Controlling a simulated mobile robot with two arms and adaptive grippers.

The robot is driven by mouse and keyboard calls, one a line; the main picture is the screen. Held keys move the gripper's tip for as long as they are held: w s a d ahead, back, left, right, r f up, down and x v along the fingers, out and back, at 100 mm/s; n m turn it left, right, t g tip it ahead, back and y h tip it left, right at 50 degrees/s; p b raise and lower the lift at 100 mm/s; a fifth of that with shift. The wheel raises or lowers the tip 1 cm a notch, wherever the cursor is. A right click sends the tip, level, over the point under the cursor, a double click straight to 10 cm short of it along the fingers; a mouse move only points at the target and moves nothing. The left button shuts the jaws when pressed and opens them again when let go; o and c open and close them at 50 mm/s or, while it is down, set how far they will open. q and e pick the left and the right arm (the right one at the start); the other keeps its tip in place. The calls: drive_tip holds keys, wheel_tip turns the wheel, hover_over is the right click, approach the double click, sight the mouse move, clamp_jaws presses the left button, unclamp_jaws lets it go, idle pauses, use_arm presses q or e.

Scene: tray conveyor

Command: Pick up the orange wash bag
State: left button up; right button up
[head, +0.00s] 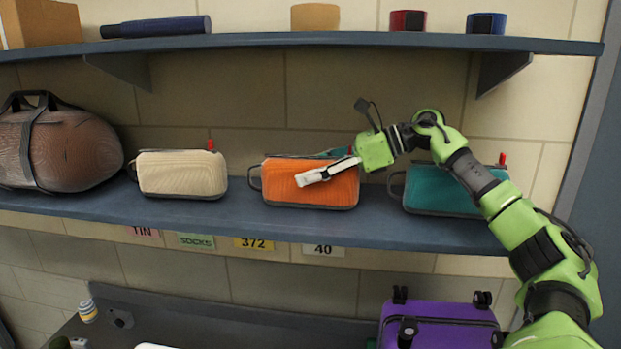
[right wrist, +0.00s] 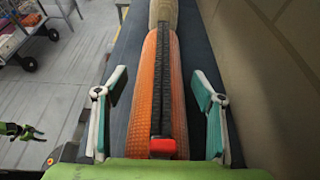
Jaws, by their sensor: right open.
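The orange wash bag (head: 335,188) sits upright on the middle shelf in the head view, between a cream bag and a teal bag. My right gripper (head: 310,178) reaches in from the right, in front of and over the orange bag, hiding part of it. In the right wrist view, the orange wash bag (right wrist: 145,100) runs lengthwise between the two open fingers of the right gripper (right wrist: 158,115), with a gap on each side. Its dark zip and red tab face the camera. My left gripper (right wrist: 20,130) shows small at the left edge of the right wrist view; its jaws are too small to read.
The cream bag (head: 182,174) stands left and the teal bag (head: 445,190) right on the shelf (head: 230,216). A brown duffel (head: 70,150) is far left. The upper shelf (head: 250,41) runs overhead. A purple suitcase (head: 440,322) lies below.

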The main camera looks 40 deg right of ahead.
drive_tip(key=shift+w+a+f, duration=0.15)
drive_tip(key=shift+w, duration=0.1)
drive_tip(key=shift+s, duration=0.1)
drive_tip(key=c, duration=1.6)
drive_tip(key=shift+o, duration=0.2)
drive_tip(key=shift+r, duration=0.2)
